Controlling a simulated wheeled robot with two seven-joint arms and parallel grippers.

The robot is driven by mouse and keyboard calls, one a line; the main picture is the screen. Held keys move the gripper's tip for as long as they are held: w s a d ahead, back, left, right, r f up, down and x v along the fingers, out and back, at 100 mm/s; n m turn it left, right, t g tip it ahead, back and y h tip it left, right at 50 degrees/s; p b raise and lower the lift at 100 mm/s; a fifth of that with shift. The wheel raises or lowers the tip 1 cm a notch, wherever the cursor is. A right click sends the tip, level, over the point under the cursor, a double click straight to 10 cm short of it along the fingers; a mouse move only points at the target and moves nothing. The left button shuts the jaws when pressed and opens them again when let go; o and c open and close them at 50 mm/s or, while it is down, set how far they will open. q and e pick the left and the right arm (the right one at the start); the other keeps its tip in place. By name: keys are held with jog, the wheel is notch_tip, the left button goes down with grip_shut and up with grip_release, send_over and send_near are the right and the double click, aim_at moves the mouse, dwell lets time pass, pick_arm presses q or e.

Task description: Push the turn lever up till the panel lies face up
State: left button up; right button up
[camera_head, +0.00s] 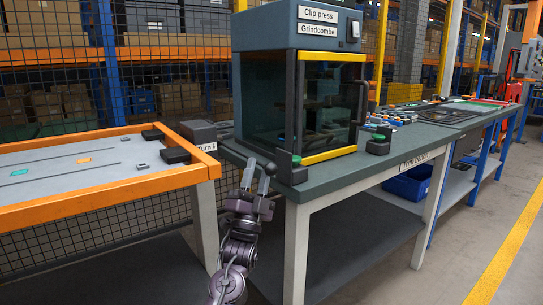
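A dark grey box (197,131) with a "Turn" label (207,147) stands at the frame's right end. I cannot clearly make out the turn lever. My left gripper (258,170) points up in the gap between the frame and the green-grey bench, right of and below the label. Its two fingers are apart with nothing between them. My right gripper is not in view.
The clip press (330,85), with a glass front, stands on the bench (400,150) close right of my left gripper. Black blocks (174,155) sit on the frame's right end. A mesh fence (140,80) stands behind. Open floor (455,235) lies at the right.

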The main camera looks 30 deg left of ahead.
pick_arm(q)
jog(key=shift+x, duration=2.2)
jog(key=shift+d, duration=0.1)
grip_shut()
